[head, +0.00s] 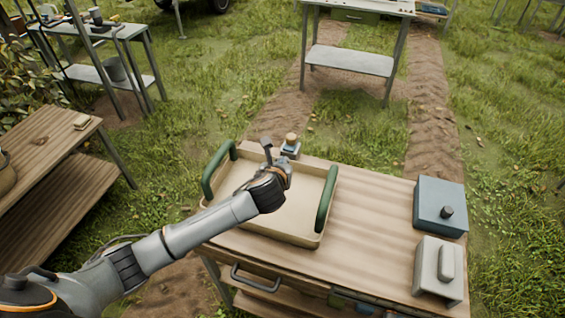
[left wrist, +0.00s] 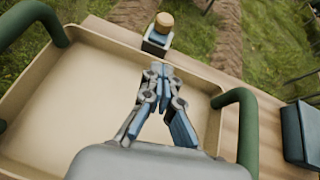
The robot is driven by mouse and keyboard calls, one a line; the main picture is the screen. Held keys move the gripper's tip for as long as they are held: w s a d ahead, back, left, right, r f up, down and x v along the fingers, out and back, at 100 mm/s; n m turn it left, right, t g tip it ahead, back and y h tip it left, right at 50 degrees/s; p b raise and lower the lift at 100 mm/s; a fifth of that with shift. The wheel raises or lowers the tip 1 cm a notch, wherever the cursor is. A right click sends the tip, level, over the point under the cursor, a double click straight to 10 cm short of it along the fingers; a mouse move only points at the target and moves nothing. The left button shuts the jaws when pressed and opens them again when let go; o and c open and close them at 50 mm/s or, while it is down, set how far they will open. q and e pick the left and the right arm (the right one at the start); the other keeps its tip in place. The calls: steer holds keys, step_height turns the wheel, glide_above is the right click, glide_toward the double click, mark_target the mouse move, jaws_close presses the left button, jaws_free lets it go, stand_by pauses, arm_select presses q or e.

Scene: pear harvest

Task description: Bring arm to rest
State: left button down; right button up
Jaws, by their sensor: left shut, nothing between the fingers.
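My left arm reaches in from the left in the head view. Its gripper (head: 270,160) is above the beige tray with green handles (head: 300,236) on the wooden table. In the left wrist view, the gripper (left wrist: 160,72) is shut with nothing in it, above the far part of the tray (left wrist: 60,124). The part of the tray beneath the wrist is hidden. The visible tray floor is bare. My right gripper does not show in either view.
A blue-grey box (head: 440,195) and a pale box (head: 430,268) stand at the table's right. The wood between is clear.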

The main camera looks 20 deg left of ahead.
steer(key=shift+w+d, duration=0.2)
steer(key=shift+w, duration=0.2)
